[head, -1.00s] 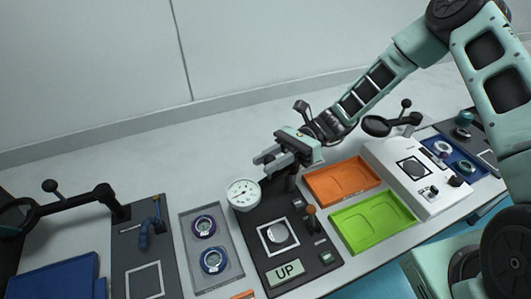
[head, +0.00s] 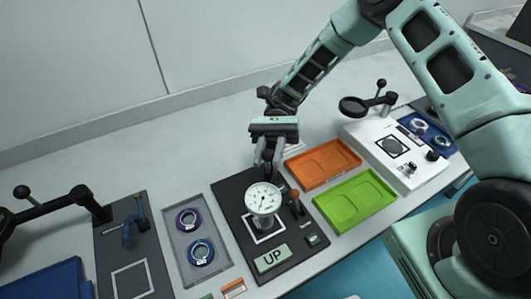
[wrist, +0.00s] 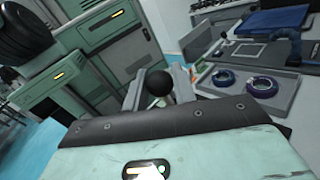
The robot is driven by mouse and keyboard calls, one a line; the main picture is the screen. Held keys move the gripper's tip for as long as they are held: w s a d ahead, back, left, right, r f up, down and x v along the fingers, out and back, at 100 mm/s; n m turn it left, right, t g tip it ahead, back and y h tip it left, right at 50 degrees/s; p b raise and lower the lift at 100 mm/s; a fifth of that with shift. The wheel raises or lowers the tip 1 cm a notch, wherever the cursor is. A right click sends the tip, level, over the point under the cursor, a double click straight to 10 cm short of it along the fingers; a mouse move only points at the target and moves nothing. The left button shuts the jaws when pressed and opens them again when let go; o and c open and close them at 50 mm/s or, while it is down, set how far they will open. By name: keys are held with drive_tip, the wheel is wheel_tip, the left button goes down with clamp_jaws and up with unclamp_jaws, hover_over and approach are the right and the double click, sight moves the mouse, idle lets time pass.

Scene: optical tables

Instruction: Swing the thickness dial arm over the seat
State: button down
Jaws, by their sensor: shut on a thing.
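The thickness dial (head: 263,198), a white round gauge face, stands over the seat (head: 250,238), a white-outlined square on the dark gauge plate (head: 230,190). The dial covers most of the seat, so exact centring is hard to judge. My gripper (head: 266,160) is just behind the dial, pointing down. In the wrist view a black ball knob (wrist: 159,82) sits between my fingers, and my gripper is shut on it. The dial arm itself is mostly hidden by my gripper and the dial.
An "UP" sign (head: 271,258) lies at the plate's front, with a small orange-knobbed lever (head: 294,197) to the right. Orange (head: 322,162) and green (head: 355,200) trays lie further right. A grey tray (head: 182,245) with two ringed parts is left.

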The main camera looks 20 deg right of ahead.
idle(0.4)
drive_tip(key=c, duration=1.2)
unclamp_jaws()
drive_tip(key=shift+d, duration=0.1)
